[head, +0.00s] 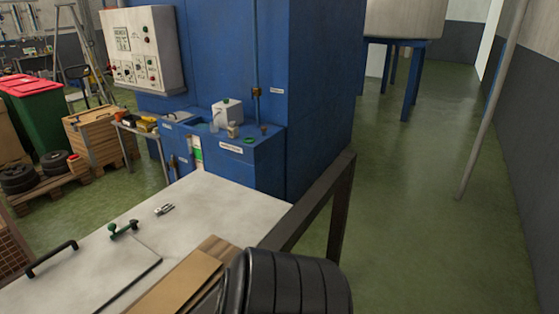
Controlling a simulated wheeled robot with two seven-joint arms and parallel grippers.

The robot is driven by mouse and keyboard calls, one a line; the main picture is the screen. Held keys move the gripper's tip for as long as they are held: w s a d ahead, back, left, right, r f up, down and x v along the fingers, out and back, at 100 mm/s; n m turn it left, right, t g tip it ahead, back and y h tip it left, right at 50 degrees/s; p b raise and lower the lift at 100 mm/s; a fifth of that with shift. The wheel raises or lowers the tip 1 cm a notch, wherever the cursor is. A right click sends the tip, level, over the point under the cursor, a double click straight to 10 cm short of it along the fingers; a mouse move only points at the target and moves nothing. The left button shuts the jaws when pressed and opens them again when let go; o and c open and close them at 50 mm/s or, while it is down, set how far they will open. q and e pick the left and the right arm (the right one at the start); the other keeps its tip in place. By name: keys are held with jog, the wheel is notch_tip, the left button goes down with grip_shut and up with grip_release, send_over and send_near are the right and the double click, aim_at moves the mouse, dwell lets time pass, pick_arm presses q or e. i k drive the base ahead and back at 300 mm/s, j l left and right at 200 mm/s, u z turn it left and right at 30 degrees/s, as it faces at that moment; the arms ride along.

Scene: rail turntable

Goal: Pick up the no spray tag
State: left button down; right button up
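I cannot make out a tag that reads as the no spray tag. Small white labels sit on the blue machine (325,110), one on the front of its ledge (231,147), but their text is too small to read. A green and white plate (197,151) is on the machine's lower front, also unreadable. Neither of my grippers shows in the head view.
A pale worktop (205,205) holds a small metal tool (164,209), a green-knobbed clamp (122,230), a black handle (50,258) and brown boards (175,285). A dark ribbed form blocks the bottom centre. A dark rail (310,205) edges the worktop.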

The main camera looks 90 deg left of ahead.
aim_at(165, 208)
jog(key=l+u, duration=0.1)
jog(key=u, duration=1.8)
